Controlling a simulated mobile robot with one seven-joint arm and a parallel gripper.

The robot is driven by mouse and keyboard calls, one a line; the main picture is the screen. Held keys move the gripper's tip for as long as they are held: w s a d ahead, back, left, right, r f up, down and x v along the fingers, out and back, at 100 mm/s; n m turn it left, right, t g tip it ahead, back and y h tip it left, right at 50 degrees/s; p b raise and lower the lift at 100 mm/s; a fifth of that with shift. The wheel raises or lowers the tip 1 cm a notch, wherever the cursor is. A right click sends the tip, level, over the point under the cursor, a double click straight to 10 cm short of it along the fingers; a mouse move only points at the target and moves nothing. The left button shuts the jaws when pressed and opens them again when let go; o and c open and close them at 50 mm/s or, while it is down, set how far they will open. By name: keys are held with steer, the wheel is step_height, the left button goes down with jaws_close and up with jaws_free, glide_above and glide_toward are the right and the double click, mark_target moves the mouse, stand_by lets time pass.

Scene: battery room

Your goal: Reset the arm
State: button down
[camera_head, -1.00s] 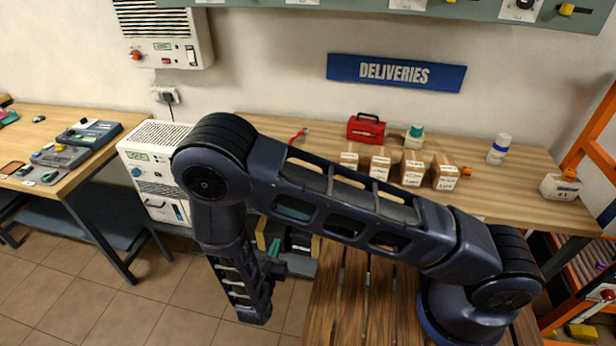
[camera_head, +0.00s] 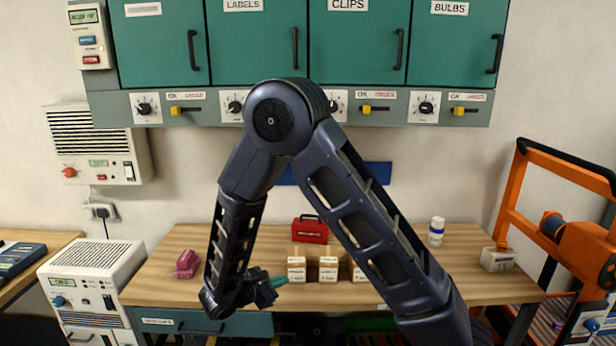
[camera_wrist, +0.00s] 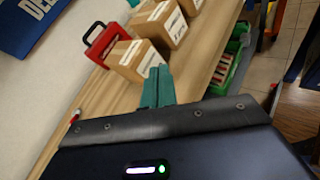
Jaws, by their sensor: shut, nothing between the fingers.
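My arm is bent, its elbow high in front of the wall cabinets in the head view. The forearm hangs down to the left. My gripper (camera_head: 278,282) is low over the front of the bench (camera_head: 180,247), left of the small labelled cardboard boxes (camera_head: 328,272). In the wrist view its green fingers (camera_wrist: 158,85) are together with nothing between them. They point toward the cardboard boxes (camera_wrist: 135,60), which stand just beyond the tips. Whether the fingers touch a box is hard to tell.
A red case (camera_head: 310,230) stands behind the boxes. A pink object (camera_head: 186,264) lies on the bench's left. A white bottle (camera_head: 436,231) and a small white device (camera_head: 497,259) are at the right. Green cabinets (camera_head: 260,45) hang above. An orange frame (camera_head: 575,170) stands right.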

steer(key=w+d+r+m+g+y, duration=0.1)
steer(key=d+r+m+g, duration=0.45)
steer(key=d, duration=0.55)
steer(key=w+d+r+m+g+y, duration=0.1)
steer(key=w+d+r+m+g, duration=0.15)
steer(key=d+r+m, duration=0.55)
steer(key=s+d+r+m+t+y, duration=0.1)
steer(key=s+d+r+m+y, duration=0.3)
steer(key=s+d+r, duration=0.2)
steer(key=s+d+r+m+t+y, duration=0.1)
steer(key=s+d+r+m+y, duration=0.3)
steer(key=d, duration=0.7)
steer(key=shift+s+d+r+m, duration=0.15)
steer(key=shift+s+r+m, duration=0.8)
steer(key=shift+r, duration=0.75)
steer(key=shift+s, duration=0.15)
